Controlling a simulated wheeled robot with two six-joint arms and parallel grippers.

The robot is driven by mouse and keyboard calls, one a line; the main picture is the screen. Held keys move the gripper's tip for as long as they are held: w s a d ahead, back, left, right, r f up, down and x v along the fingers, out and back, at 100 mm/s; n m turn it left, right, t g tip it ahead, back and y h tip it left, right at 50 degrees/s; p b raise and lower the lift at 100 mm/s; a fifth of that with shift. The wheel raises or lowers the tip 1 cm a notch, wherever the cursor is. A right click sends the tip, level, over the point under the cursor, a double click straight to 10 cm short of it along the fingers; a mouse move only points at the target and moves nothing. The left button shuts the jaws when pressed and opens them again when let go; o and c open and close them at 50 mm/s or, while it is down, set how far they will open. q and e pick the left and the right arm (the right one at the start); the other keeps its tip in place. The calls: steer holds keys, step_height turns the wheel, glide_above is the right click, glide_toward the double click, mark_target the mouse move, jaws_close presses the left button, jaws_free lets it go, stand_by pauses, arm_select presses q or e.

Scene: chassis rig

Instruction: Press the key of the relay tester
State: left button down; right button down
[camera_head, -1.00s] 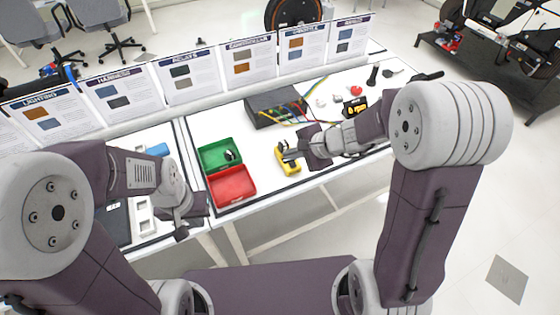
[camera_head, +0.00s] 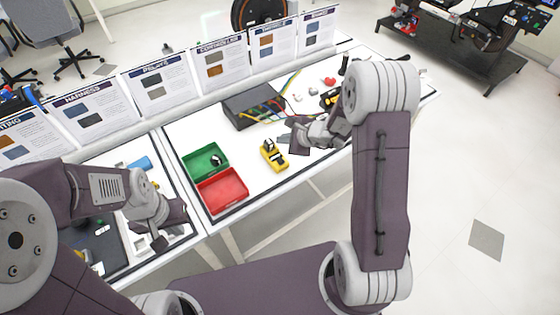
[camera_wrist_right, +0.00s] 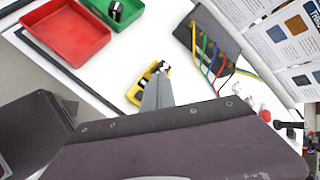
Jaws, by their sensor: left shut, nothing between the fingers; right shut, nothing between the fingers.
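The yellow relay tester (camera_head: 276,163) lies on the white table, right of the red bin, with a dark and silver part on its top. My right gripper (camera_head: 284,137) is shut and empty, just right of the tester and apart from it in the head view. In the right wrist view my shut fingers (camera_wrist_right: 158,90) cover part of the tester (camera_wrist_right: 134,94). Its key cannot be made out clearly. My left gripper (camera_head: 161,243) is at the lower left over the left table; its fingers are small and shut.
A red bin (camera_head: 222,203) and a green bin (camera_head: 189,163) with a black and silver piece stand left of the tester. A dark box (camera_head: 237,112) with coloured wires stands behind it. Sign cards (camera_head: 160,88) line the back. The table front beside the tester is clear.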

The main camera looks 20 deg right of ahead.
steer(key=b, duration=0.6)
glide_above(283, 162)
step_height(283, 162, down, 8)
steer(key=shift+a+r, duration=0.1)
steer(key=shift+r, duration=0.15)
steer(key=shift+f+b, duration=0.3)
stand_by(1.1)
steer(key=shift+f+b, duration=0.45)
steer(key=shift+b, duration=0.3)
steer(key=shift+f+b, duration=0.45)
steer(key=shift+b, duration=0.25)
stand_by(0.4)
steer(key=shift+r, duration=0.1)
steer(key=shift+r+p, duration=0.55)
steer(key=shift+r, duration=0.25)
steer(key=shift+r, duration=0.1)
